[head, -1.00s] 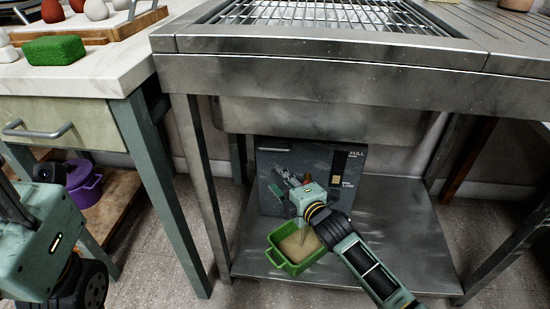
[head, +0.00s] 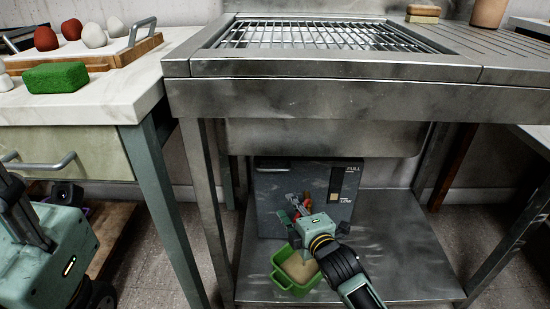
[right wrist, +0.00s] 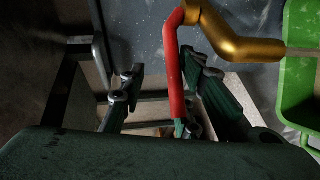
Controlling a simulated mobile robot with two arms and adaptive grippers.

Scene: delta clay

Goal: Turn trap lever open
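The trap is a dark grey box (head: 275,190) with a FULL/LOW gauge, standing on the shelf under the sink. In the right wrist view its red lever (right wrist: 176,75) joins a brass-coloured valve (right wrist: 235,45). My right gripper (head: 297,205) is in front of the box. Its fingers (right wrist: 165,80) are apart, with the red lever between them and closer to the right-hand finger. I cannot tell whether that finger touches it. The gripper hides most of the valve in the head view. My left gripper (head: 15,205) is at the left edge, its fingertips unclear.
A green tub (head: 283,275) with beige contents sits below the right gripper; its edge also shows in the right wrist view (right wrist: 295,85). Metal sink legs (head: 200,200) flank the space. The shelf (head: 390,240) is clear on the right.

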